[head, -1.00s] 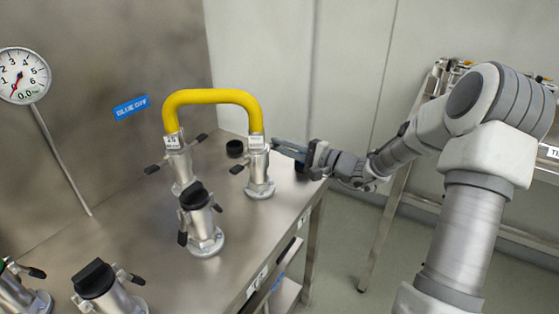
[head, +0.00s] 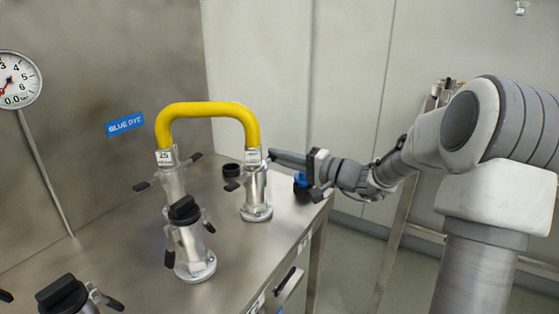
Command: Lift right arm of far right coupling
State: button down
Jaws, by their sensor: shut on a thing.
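The far right coupling (head: 256,195) is a silver fitting standing upright on the steel bench. It joins the right end of a yellow curved pipe (head: 207,108). Its left arm (head: 232,186) is a black-tipped lever sticking out to the left.
Left of it stands another coupling (head: 173,188) under the pipe's other end. A black-capped fitting (head: 190,245) stands in front. A black ring (head: 232,170) lies behind.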

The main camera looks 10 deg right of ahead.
jog(key=shift+r, duration=0.1)
jog(key=c, duration=1.2)
grip_release()
jog(key=p+v, duration=0.3)
jog(key=v, duration=1.4)
jog(key=shift+s+d+p, duration=0.15)
jog(key=shift+d+p, duration=0.05)
jog(key=shift+p, duration=0.2)
